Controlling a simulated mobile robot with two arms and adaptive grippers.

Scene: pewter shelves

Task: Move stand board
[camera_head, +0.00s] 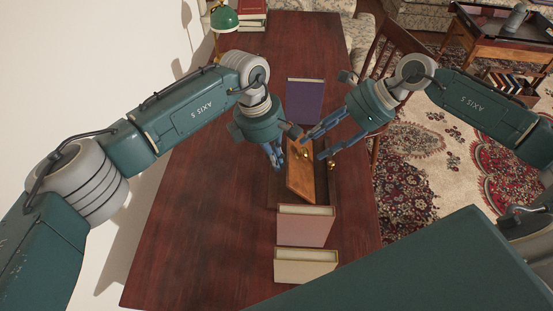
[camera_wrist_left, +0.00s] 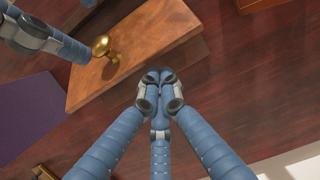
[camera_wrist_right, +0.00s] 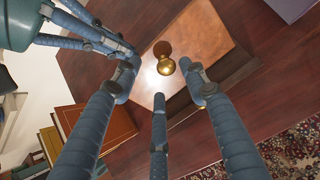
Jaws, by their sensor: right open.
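The stand board is a tilted orange-brown wooden panel (camera_head: 299,182) with a brass knob, on a dark wooden base (camera_head: 333,190) on the desk. It shows in the left wrist view (camera_wrist_left: 150,45) and the right wrist view (camera_wrist_right: 205,40). My left gripper (camera_head: 278,160) has its fingertips together (camera_wrist_left: 160,77) beside the board's edge; I cannot tell whether they touch it. My right gripper (camera_head: 314,147) is open, with its fingers spread around the brass knob (camera_wrist_right: 165,65); no grip on it shows.
A purple book (camera_head: 305,100) lies beyond the stand. A pink book (camera_head: 305,228) and a cream book (camera_head: 305,268) are on the near side. A green lamp (camera_head: 224,18) stands at the far left. The desk's left side (camera_head: 210,210) is clear. A chair (camera_head: 395,50) is at the right.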

